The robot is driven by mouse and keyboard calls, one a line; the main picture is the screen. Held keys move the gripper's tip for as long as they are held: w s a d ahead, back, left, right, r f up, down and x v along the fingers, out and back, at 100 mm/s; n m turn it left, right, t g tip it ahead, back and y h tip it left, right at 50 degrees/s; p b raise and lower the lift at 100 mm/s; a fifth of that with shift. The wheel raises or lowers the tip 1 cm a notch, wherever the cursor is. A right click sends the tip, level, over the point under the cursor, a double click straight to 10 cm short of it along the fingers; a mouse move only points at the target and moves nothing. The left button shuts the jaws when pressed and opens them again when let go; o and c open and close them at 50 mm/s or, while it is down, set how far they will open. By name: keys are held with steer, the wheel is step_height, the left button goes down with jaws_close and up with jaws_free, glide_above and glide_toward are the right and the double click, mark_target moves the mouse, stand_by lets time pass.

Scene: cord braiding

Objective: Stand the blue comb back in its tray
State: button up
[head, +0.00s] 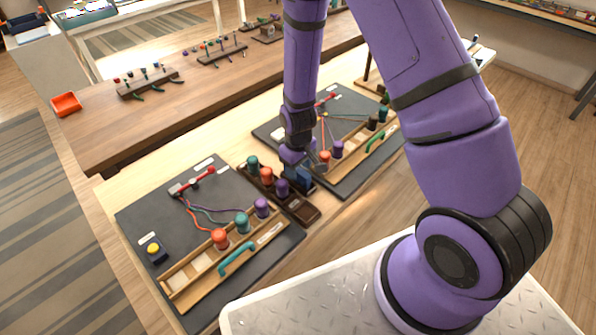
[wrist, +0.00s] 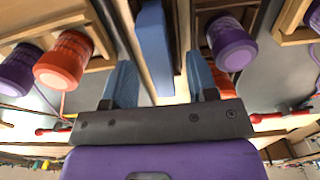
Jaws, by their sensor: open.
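The blue comb (wrist: 153,45) shows in the wrist view as a long blue bar between the two blue-grey fingers of my gripper (wrist: 160,82). The fingers are open, one on each side of it, and a gap shows on the right side. In the head view my gripper (head: 299,172) points down beside a dark tray (head: 303,209), and blue shows at its tips. I cannot tell there which blue is comb and which is finger. Whether the comb touches the tray or stands upright is hidden.
Teal, orange (head: 266,175) and purple (head: 282,187) bobbins stand in the dark tray close to my gripper. Dark braiding boards lie on the left (head: 150,215) and right (head: 350,184), with cords, bobbins and wooden racks. A brown bench (head: 190,112) runs behind.

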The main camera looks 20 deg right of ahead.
step_height(320, 180, up, 9)
steer(key=shift+f, duration=0.2)
steer(key=s+d+r+m+t, duration=0.1)
steer(key=s+d+r, duration=0.15)
steer(key=r, duration=0.85)
steer(key=s+d+r+m+t, duration=0.15)
steer(key=s+r, duration=0.25)
steer(key=r, duration=0.8)
steer(key=s+d+r+m+t, duration=0.2)
steer(key=s+d+r, duration=0.1)
steer(key=s+r, duration=0.9)
steer(key=s, duration=0.4)
steer(key=shift+s+r+t, duration=0.25)
steer(key=shift+t, duration=0.1)
